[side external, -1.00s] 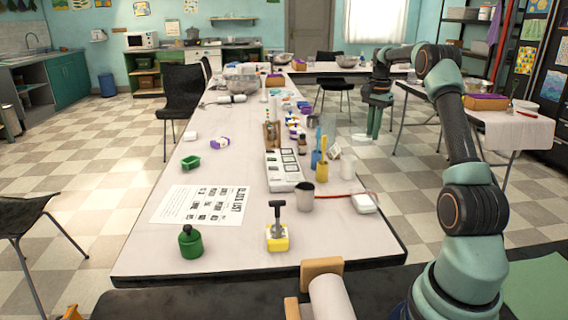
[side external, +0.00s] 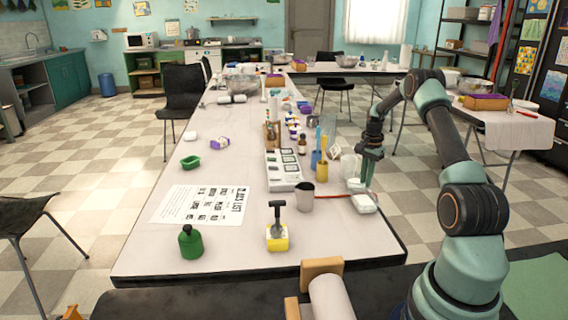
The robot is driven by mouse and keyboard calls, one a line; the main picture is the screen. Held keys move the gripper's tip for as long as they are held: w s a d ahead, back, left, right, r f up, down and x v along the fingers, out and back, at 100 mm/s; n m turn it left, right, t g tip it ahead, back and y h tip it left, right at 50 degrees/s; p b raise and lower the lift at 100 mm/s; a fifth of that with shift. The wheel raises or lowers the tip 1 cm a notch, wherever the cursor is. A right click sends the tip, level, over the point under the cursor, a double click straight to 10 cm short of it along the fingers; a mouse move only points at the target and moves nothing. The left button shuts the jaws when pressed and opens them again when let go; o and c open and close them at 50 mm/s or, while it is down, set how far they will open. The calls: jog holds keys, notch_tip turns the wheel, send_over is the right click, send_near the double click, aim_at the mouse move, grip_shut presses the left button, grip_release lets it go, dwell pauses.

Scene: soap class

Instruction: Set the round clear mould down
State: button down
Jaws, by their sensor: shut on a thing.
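My gripper (side external: 367,181) points down over the right edge of the long table, just behind a small white block. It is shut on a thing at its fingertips. A small pale, see-through shape (side external: 355,185) shows by the fingers, and I take it for the round clear mould. It is too small and faint to tell its outline or whether it touches the table. A white cup (side external: 350,166) stands close to the left of the fingers. The white block (side external: 364,204) with a red cord lies just in front.
A grey cup (side external: 306,197), a blue holder and a yellow holder (side external: 320,168) stand to the left, beside a white tray (side external: 283,180). A yellow-based stamp (side external: 278,238) and green bottle (side external: 190,242) stand nearer. The table's front right corner (side external: 370,245) is clear.

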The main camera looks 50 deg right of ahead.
jog(key=shift+f, duration=0.5)
jog(key=c, duration=0.9)
grip_release()
